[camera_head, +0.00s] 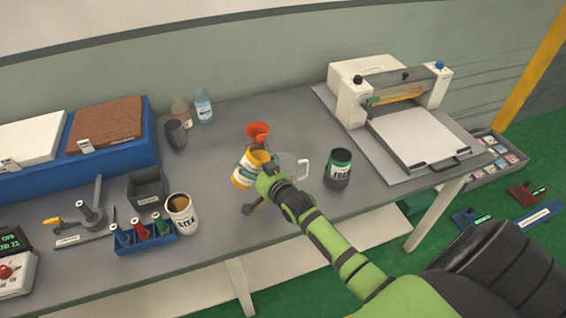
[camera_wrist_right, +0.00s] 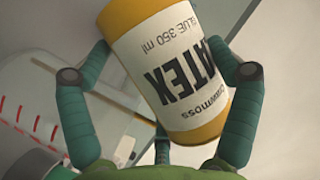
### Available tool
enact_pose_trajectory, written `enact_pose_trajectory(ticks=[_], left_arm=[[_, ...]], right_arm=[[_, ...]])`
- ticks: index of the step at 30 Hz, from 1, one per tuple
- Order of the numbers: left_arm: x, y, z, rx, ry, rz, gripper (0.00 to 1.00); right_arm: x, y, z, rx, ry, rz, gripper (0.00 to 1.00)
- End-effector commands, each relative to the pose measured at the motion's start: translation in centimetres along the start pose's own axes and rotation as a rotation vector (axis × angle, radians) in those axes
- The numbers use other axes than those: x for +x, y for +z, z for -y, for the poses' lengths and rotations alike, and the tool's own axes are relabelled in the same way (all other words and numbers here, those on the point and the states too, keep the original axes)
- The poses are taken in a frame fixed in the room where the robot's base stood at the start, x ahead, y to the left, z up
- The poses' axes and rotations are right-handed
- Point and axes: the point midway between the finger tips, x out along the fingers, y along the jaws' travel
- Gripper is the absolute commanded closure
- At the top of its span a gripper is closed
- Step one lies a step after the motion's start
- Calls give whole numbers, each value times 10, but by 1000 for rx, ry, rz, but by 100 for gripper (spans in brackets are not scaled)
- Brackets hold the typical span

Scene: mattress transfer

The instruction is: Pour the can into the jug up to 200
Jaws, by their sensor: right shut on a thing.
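The yellow and white can labelled LATEX (camera_wrist_right: 170,75) is between the fingers of my right gripper (camera_wrist_right: 160,75), which is shut on it. In the head view the can (camera_head: 243,177) is tilted above the table, with its open yellow mouth towards the upper right. The liquid level in the jug cannot be read. My left gripper is not in view.
A white machine (camera_head: 400,105) fills the right side.

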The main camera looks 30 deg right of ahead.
Motion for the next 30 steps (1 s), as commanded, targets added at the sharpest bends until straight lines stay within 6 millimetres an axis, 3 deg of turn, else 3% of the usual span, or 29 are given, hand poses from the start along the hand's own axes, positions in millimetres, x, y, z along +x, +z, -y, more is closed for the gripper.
enact_pose_trajectory(ticks=[30], left_arm=[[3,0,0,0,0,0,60]], right_arm=[[-5,-15,3,104,-45,-14,60]])
